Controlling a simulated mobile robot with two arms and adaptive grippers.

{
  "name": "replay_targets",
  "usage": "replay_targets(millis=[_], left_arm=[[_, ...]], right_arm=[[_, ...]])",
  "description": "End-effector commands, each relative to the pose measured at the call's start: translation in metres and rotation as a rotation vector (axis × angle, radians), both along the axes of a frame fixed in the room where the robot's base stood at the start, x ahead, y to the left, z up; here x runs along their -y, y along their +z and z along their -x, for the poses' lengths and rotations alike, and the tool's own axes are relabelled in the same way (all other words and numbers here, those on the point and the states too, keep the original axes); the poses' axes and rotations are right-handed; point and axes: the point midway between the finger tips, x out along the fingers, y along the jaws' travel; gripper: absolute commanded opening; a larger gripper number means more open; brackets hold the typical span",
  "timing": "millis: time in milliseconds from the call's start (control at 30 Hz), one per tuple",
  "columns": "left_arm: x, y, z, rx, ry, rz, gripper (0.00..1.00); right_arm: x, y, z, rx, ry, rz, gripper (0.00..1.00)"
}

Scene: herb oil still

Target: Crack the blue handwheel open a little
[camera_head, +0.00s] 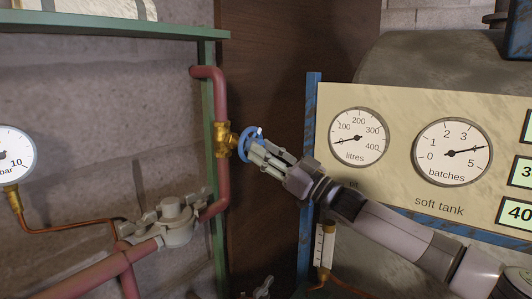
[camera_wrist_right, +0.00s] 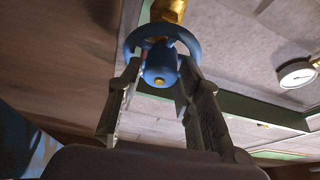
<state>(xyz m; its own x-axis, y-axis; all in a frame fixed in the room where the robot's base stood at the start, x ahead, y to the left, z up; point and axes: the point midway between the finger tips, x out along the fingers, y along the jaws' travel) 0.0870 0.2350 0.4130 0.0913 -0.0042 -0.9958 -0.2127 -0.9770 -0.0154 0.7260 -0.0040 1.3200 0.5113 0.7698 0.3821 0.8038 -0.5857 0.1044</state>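The blue handwheel (camera_head: 247,143) sits on a brass valve (camera_head: 226,139) in the red vertical pipe in the head view. In the right wrist view, the handwheel (camera_wrist_right: 163,76) shows as a blue ring with a hub and a brass centre, below the brass valve body (camera_wrist_right: 168,10). My right gripper (camera_head: 260,147) is right at the wheel, its fingers pointing at it. In the wrist view the fingers of the right gripper (camera_wrist_right: 161,82) stand apart, one on each side of the hub, tips by the rim. I cannot tell whether they touch it. My left gripper is not in view.
A cream panel (camera_head: 438,203) with dials labelled litres and batches stands right of the valve, with a blue post (camera_head: 309,130) at its edge. A green post (camera_head: 210,120) stands behind the pipe (camera_head: 221,100). A grey valve (camera_head: 175,220) is lower left, near a pressure gauge (camera_head: 14,155).

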Motion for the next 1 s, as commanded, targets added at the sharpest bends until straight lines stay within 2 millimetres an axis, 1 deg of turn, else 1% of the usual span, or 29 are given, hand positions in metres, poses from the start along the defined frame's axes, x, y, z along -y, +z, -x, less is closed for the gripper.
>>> replay_targets(millis=[33, 200, 667, 767, 867, 1000], left_arm=[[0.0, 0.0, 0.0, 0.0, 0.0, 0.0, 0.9], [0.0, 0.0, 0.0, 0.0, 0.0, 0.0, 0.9], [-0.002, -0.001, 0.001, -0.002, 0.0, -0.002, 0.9], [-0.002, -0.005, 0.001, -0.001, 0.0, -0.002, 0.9], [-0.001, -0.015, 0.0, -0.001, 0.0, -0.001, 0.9], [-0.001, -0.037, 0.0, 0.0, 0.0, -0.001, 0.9]], right_arm=[[0.0, 0.0, 0.0, 0.0, 0.0, 0.0, 0.38], [0.0, -0.001, 0.0, -0.001, 0.0, 0.001, 0.49], [-0.001, -0.001, 0.0, -0.003, 0.001, 0.0, 0.49], [-0.001, -0.003, 0.001, -0.02, 0.001, -0.012, 0.49], [-0.001, -0.005, 0.002, -0.062, 0.002, -0.044, 0.49], [-0.003, -0.009, 0.004, -0.165, 0.005, -0.121, 0.49]])
